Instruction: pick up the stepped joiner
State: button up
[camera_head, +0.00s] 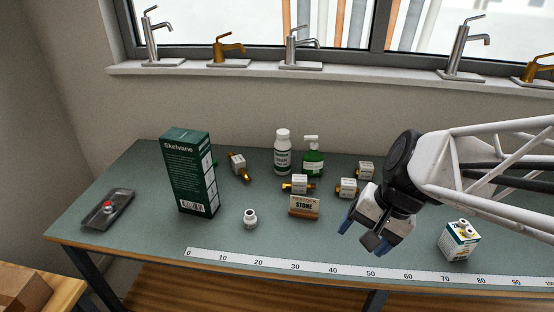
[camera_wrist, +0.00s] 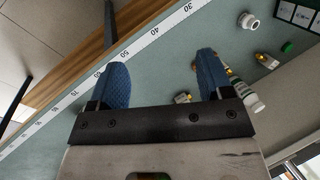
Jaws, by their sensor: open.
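The stepped joiner appears to be the small white round fitting (camera_head: 250,218) on the bench, right of the green carton. It stands upright with its open mouth up. In the wrist view the white fitting (camera_wrist: 248,20) lies near the top right, beyond the right-hand finger. My gripper (camera_head: 362,232) has blue-padded fingers spread apart above the bench, well to the right of the joiner. In the wrist view my gripper (camera_wrist: 163,62) is empty, with only bare bench and the measuring strip between its fingers.
Several brass-ended fittings and two bottles (camera_head: 282,152) stand behind. A dark tray (camera_head: 108,210) is far left, a white box (camera_head: 460,240) right. A measuring strip (camera_head: 300,268) runs along the front.

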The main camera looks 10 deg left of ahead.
jog(key=w+a+f+m+g+y, duration=0.2)
jog(key=w+a+f+m+y, duration=0.5)
jog(key=w+a, duration=0.45)
jog(key=m+t+y, duration=0.2)
jog(key=m+y, duration=0.1)
jog(key=m, duration=0.5)
send_near(250, 215)
jog(key=a+f, duration=0.1)
jog(key=w+a, duration=0.1)
jog(key=shift+a+f, duration=0.35)
jog(key=shift+f, duration=0.05)
jog(key=shift+x, duration=1.25)
jog(key=shift+a+f, duration=0.1)
jog(key=shift+f+x, duration=0.15)
jog(key=shift+x, duration=1.1)
jog(key=shift+f+x, duration=0.15)
jog(key=shift+x, duration=1.15)
jog(key=shift+w, duration=0.1)
jog(key=shift+c, duration=0.4)
jog(key=c, duration=0.9)
jog(key=shift+r, duration=0.2)
